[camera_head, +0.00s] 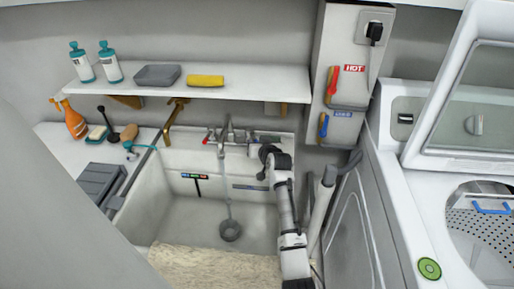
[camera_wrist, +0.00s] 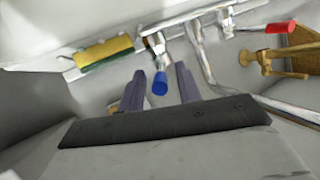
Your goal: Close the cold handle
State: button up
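The cold handle (camera_wrist: 160,86) is a blue-tipped lever on the metal sink tap. In the wrist view it lies between the two dark fingers of my gripper (camera_wrist: 160,71), which are apart with a gap visible on both sides. The red tap handle (camera_wrist: 280,27) is at the right in that view, and the tap (camera_wrist: 197,45) lies between the two. In the head view, my gripper (camera_head: 264,157) is at the right end of the tap (camera_head: 229,136), and the red handle (camera_head: 208,140) is at its left end. The blue handle is hard to make out there.
The sink basin (camera_head: 190,225) lies below, with a thin pale line running down from the spout. A shelf (camera_head: 240,88) overhangs the tap, bearing bottles and a yellow sponge (camera_head: 205,81). A wall panel (camera_head: 347,45) has HOT and blue-labelled levers. A washing machine (camera_head: 390,215) stands right.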

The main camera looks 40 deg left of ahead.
jog(key=shift+a, duration=0.15)
grip_shut()
